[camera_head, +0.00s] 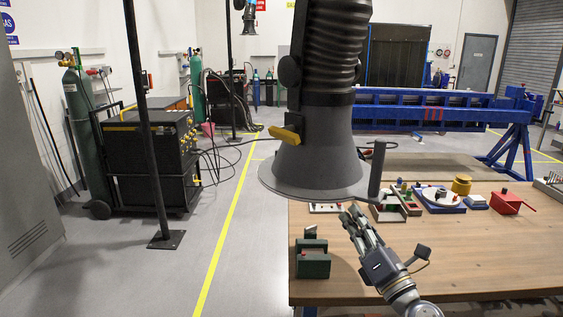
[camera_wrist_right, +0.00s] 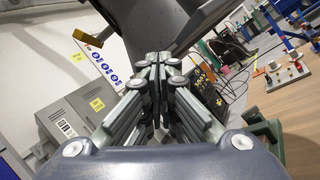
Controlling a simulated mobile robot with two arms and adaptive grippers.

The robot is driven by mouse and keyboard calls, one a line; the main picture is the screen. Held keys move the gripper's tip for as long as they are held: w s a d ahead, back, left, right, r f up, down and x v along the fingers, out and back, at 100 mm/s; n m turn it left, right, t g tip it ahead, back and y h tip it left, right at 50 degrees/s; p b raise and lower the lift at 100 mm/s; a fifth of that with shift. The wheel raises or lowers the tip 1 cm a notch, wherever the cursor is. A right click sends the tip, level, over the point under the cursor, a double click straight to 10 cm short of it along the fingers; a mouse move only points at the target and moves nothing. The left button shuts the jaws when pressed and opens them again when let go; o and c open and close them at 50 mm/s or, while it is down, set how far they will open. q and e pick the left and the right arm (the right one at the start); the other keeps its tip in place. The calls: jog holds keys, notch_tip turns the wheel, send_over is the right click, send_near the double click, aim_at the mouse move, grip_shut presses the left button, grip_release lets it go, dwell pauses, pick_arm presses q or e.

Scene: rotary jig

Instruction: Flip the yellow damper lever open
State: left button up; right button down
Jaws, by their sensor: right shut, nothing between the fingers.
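The yellow damper lever (camera_head: 285,135) sticks out from the left side of the grey extraction hood (camera_head: 325,150), just above its flared rim. It slants slightly down to the right. In the right wrist view the yellow lever (camera_wrist_right: 88,38) shows at the upper left, beside the dark hood (camera_wrist_right: 180,18). My right gripper (camera_head: 352,213) is below and to the right of the lever, under the hood rim and above the table. Its fingers are closed together and empty, also in the wrist view (camera_wrist_right: 158,62). It is apart from the lever. My left gripper is not in view.
The wooden table (camera_head: 450,260) carries a green vise-like block (camera_head: 312,258), a white round plate jig (camera_head: 440,196), a yellow cylinder (camera_head: 461,184) and a red box (camera_head: 507,203). A dark upright post (camera_head: 377,168) stands by the hood's right edge. Left of the hood is open floor.

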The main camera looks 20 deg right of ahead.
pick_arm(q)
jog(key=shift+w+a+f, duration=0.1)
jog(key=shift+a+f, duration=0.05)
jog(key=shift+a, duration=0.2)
pick_arm(e)
jog(key=a+r+n+g+y, duration=0.1)
jog(key=r+n+y, duration=0.1)
jog(key=n, duration=0.3)
jog(key=w+a+r+n+g+y, duration=0.1)
jog(key=r+n+y, duration=0.1)
jog(key=n, duration=0.4)
jog(key=a+r+n+g+y, duration=0.1)
jog(key=a+r+n+y, duration=0.1)
jog(key=n, duration=0.3)
jog(key=shift+w+n+g+y, duration=0.3)
jog(key=shift+w+g+y, duration=0.05)
jog(key=shift+g+y, duration=0.05)
jog(key=shift+d, duration=0.15)
